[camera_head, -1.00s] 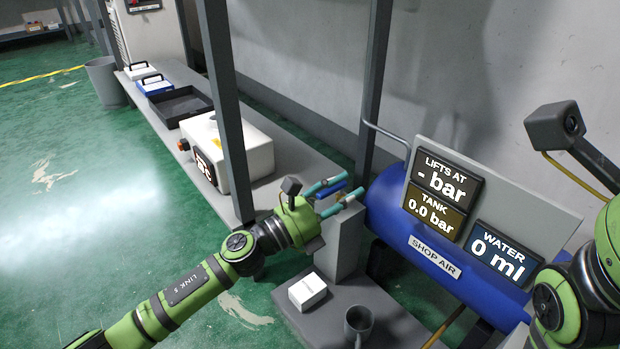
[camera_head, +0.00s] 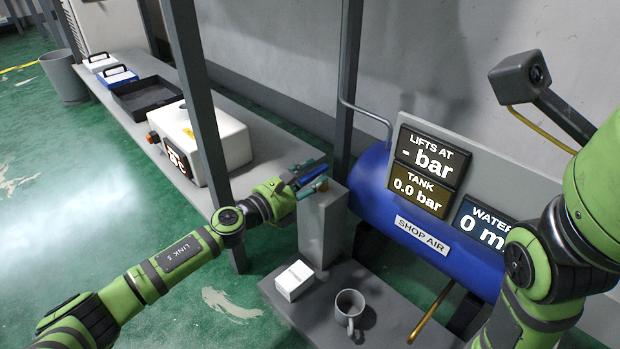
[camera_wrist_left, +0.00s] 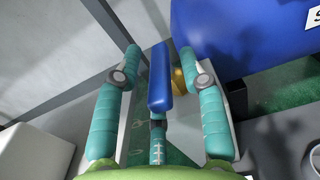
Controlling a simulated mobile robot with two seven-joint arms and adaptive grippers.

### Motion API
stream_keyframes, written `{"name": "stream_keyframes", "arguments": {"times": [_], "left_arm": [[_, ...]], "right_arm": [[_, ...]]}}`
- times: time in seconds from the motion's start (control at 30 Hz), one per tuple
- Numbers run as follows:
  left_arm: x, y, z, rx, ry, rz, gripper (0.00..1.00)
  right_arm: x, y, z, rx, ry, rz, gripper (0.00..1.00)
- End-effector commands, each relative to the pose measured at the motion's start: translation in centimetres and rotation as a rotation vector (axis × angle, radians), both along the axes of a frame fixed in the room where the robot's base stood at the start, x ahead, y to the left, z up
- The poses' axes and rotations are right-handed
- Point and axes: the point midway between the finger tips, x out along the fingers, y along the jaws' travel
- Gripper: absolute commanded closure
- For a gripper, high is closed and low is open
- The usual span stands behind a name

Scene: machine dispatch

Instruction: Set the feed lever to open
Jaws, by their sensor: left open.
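The feed lever appears to be the blue bar (camera_head: 313,174) on top of the grey post (camera_head: 322,228) in the head view. In the left wrist view the blue bar (camera_wrist_left: 160,75) lies lengthwise between the teal fingers. My left gripper (camera_head: 308,180) is at the top of the post with its fingers spread. In the left wrist view the left gripper (camera_wrist_left: 160,58) has one finger on each side of the bar, with gaps showing. A brass part (camera_wrist_left: 178,80) sits beside the bar. My right arm shows at the right, but its gripper is out of view.
The blue air tank (camera_head: 400,215) with display panels stands right of the post. A white box (camera_head: 294,281) and a grey mug (camera_head: 349,308) rest on the low platform. A dark upright frame post (camera_head: 203,110) stands left of the gripper. A white machine (camera_head: 215,140) sits on the bench.

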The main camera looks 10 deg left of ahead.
Motion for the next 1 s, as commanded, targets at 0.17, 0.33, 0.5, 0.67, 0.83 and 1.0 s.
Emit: {"name": "stream_keyframes", "arguments": {"times": [0.17, 0.33, 0.5, 0.67, 0.83, 1.0], "left_arm": [[0.2, -0.2, 0.0, 0.000, 0.000, -0.001, 0.59], [0.1, -0.2, 0.0, -0.001, 0.001, -0.001, 0.79], [0.1, -0.2, 0.0, -0.001, 0.000, -0.001, 1.00], [0.1, -0.2, 0.1, -0.002, 0.000, 0.002, 1.00], [0.0, -0.4, 0.3, -0.003, 0.002, 0.034, 1.00], [-0.1, -0.8, 0.6, -0.004, 0.003, 0.118, 1.00]], "right_arm": [[-0.1, 0.0, 0.0, 0.003, 0.000, 0.005, 0.60], [-0.1, 0.0, 0.0, 0.004, 0.000, 0.005, 0.60], [-0.1, 0.0, 0.0, 0.004, -0.002, 0.006, 0.60], [-0.1, 0.0, 0.1, 0.004, -0.003, 0.006, 0.60], [-0.2, 0.0, 0.8, 0.001, -0.007, 0.004, 0.60], [1.8, -0.2, 0.7, -0.004, 0.056, -0.007, 0.60]]}}
